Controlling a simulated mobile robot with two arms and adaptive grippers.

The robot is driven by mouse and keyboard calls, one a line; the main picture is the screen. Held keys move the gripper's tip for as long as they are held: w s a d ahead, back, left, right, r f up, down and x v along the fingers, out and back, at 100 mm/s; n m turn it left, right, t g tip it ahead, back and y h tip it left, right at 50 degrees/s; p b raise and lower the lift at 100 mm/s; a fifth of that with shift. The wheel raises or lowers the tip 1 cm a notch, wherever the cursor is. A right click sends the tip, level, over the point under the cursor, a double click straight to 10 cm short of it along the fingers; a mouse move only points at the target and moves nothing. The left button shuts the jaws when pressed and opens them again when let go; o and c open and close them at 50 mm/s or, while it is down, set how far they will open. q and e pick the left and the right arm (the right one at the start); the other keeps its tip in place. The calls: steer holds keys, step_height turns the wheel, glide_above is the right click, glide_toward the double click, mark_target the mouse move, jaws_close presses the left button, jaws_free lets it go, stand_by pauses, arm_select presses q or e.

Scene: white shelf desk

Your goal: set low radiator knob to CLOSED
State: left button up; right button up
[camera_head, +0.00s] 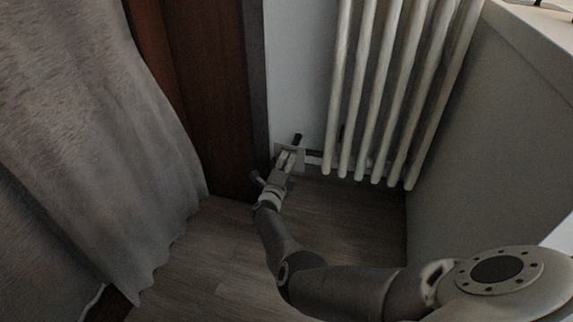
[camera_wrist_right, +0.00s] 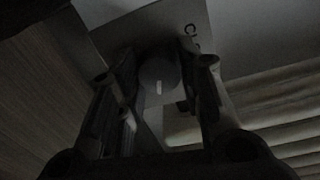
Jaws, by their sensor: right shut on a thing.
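The low radiator knob (camera_wrist_right: 157,72) is round and grey with a short pale mark on its face, in the middle of the right wrist view. A grey plate (camera_wrist_right: 125,34) lies behind it, with the dark letters "CL" (camera_wrist_right: 191,37) partly visible and the rest hidden by a finger. My right gripper (camera_wrist_right: 158,82) is shut on the knob, one finger on each side. In the head view my right gripper (camera_head: 287,162) is low by the wall, at the radiator's lower left; the knob cannot be made out there. My left gripper is out of view.
The white radiator (camera_head: 385,85) stands right of the gripper, with a short pipe (camera_head: 314,158) at its lower left. A brown wooden panel (camera_head: 215,90) and a grey curtain (camera_head: 95,130) are on the left. The wooden floor (camera_head: 215,265) in front is clear.

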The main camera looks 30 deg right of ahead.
steer(key=n, duration=1)
steer(key=shift+w+a+n, duration=0.1)
steer(key=shift+n, duration=0.2)
steer(key=n, duration=0.5)
steer(key=shift+f+h+b, duration=0.1)
steer(key=shift+h+b, duration=0.25)
steer(key=shift+h, duration=0.05)
steer(key=n, duration=0.5)
steer(key=shift+n, duration=0.4)
steer(key=o, duration=1)
steer(key=shift+o, duration=0.2)
